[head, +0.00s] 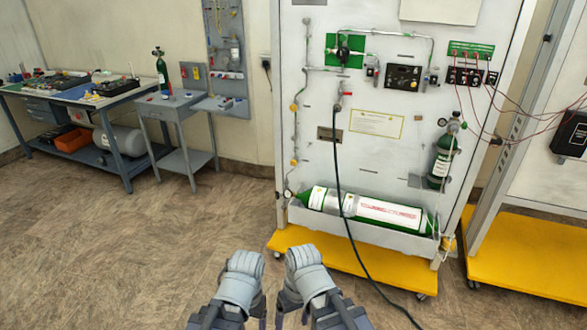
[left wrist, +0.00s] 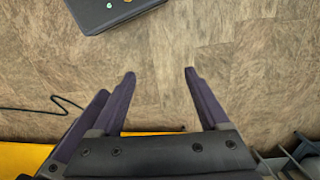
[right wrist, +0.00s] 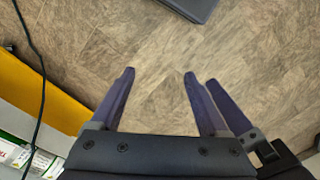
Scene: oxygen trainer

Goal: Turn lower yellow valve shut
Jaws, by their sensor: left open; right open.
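The lower yellow valve (head: 294,162) is a small yellow fitting on the thin vertical pipe at the left edge of the white trainer panel (head: 385,155). The upper yellow valve (head: 294,107) sits above it on the same pipe. The valve's handle angle is too small to tell. My left gripper (left wrist: 160,73) is open and empty above the floor. My right gripper (right wrist: 160,73) is also open and empty above the floor. In the head view both arms are low in front of the panel, below and well apart from the valves. Neither wrist view shows the valves.
A yellow base (head: 350,262) juts out below the panel. A green and white cylinder (head: 368,208) lies in the panel's low tray. A black hose (head: 340,180) hangs down to the floor. A small grey table (head: 178,108) and a workbench stand left. Floor between is clear.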

